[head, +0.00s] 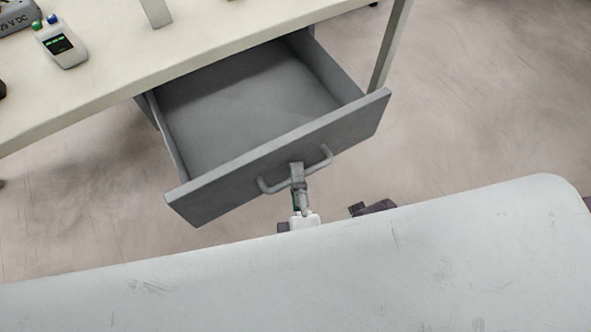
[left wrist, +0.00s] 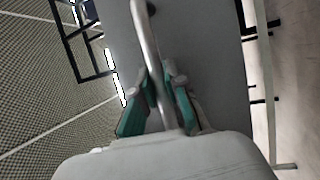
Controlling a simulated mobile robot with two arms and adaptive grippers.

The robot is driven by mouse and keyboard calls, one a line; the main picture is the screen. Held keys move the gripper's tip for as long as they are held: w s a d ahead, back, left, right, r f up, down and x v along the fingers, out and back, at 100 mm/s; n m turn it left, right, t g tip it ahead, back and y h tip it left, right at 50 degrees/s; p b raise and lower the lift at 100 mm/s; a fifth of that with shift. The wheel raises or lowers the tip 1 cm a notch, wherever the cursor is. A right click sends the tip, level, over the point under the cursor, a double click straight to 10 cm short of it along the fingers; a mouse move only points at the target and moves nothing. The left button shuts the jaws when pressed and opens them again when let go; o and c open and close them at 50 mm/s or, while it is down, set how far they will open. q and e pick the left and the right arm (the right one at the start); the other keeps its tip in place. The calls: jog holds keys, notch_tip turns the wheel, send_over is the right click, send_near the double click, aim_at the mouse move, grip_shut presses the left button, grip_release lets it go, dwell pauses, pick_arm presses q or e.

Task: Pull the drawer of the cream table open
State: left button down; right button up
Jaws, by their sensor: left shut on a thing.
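The cream table (head: 190,45) fills the upper left of the head view. Its grey drawer (head: 240,110) is pulled well out and its empty inside shows. The drawer's bar handle (head: 325,160) is on the front panel. My left gripper (head: 297,174) is shut around the middle of this handle. In the left wrist view the green-padded fingers (left wrist: 162,100) stand on either side of the handle bar (left wrist: 147,45), with the grey drawer front (left wrist: 205,50) behind. My right gripper is not in view.
A small white device with a dark screen (head: 62,45) and part of a grey power unit (head: 15,15) stand on the table top. A table leg (head: 390,50) is right of the drawer. A large pale surface (head: 300,275) fills the bottom. Floor (head: 480,100) on the right is clear.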

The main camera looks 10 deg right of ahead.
pick_arm(q)
jog(key=c, duration=1.2)
grip_release()
